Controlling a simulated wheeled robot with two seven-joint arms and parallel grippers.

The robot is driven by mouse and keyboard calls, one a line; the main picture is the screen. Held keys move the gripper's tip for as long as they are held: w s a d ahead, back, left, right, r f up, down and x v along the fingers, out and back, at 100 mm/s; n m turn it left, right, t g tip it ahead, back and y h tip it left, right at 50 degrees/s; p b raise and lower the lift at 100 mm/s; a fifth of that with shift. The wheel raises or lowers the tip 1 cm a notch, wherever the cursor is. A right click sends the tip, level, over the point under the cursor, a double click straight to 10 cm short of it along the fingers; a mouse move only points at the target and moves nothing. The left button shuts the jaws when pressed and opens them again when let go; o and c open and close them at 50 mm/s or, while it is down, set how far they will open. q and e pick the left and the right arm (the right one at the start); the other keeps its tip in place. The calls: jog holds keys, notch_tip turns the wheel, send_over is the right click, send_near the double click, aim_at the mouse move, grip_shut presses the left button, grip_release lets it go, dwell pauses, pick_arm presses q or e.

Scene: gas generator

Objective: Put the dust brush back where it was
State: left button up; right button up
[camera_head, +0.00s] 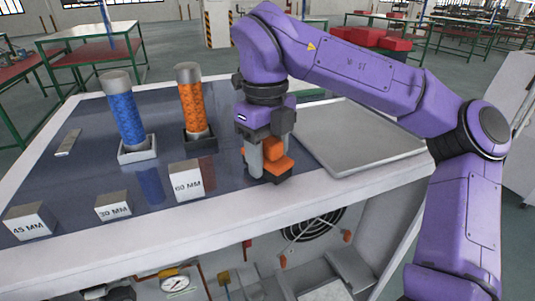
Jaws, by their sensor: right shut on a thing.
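The dust brush (279,161) appears as an orange body with a black lower part, near the front edge of the dark worktop. My right gripper (268,158) points down from above and is shut on it, with grey fingers on either side of the orange part. The brush's black underside is at or just above the worktop; I cannot tell whether it touches. The gripper hides part of the brush. My left gripper is not in view.
Blocks marked 45 MM (31,222), 30 MM (113,206) and 60 MM (186,181) line the front. A blue cylinder (126,118) and an orange cylinder (192,105) stand in holders behind. A grey tray (400,143) lies right of the brush.

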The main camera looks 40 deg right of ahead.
jog(key=shift+f, duration=0.1)
jog(key=shift+f, duration=0.15)
jog(key=o, duration=1)
jog(key=shift+r, duration=0.45)
notch_tip(320, 180, up, 11)
jog(key=shift+w+a+p, duration=0.1)
jog(key=shift+w+p, duration=0.05)
jog(key=shift+p, duration=0.95)
jog(key=shift+r, duration=0.25)
